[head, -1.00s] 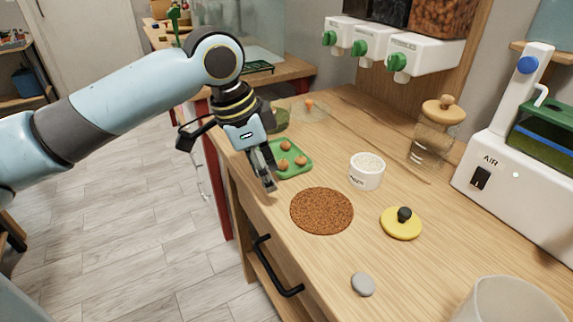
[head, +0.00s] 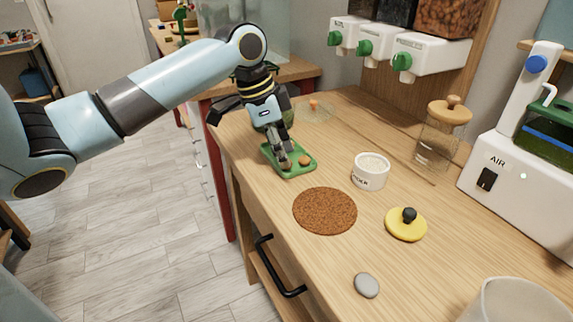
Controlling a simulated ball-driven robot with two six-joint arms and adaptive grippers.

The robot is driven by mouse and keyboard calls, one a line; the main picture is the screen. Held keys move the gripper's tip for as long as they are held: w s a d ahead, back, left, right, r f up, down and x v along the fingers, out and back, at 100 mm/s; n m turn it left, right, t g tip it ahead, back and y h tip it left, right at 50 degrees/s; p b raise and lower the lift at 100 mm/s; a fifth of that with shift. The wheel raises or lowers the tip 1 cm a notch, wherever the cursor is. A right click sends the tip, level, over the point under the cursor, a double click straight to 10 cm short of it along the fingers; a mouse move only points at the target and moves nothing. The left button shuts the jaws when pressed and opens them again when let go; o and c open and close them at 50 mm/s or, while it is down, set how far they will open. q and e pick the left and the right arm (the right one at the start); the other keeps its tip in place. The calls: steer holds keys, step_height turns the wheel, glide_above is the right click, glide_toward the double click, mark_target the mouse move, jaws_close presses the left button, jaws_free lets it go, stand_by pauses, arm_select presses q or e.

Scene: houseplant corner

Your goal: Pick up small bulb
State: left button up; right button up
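Small brown bulbs lie on a green tray (head: 297,171) near the left edge of the wooden counter. One bulb (head: 305,160) shows clearly on the tray's right side. Another bulb (head: 286,165) shows partly at my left gripper's fingertips. My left gripper (head: 283,158) points down over the tray and hides part of it. I cannot tell whether its fingers are open or closed on the bulb. My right gripper is not in view.
A round brown cork mat (head: 325,211) lies in front of the tray. A white cup (head: 371,171), a yellow lid (head: 406,225) with a black knob and a grey stone (head: 367,285) stand to the right. A glass jar (head: 437,145) is farther back.

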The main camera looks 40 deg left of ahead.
arm_select(q)
steer(key=shift+x, duration=1)
steer(key=shift+c, duration=0.3)
steer(key=c, duration=0.4)
steer(key=shift+f, duration=0.1)
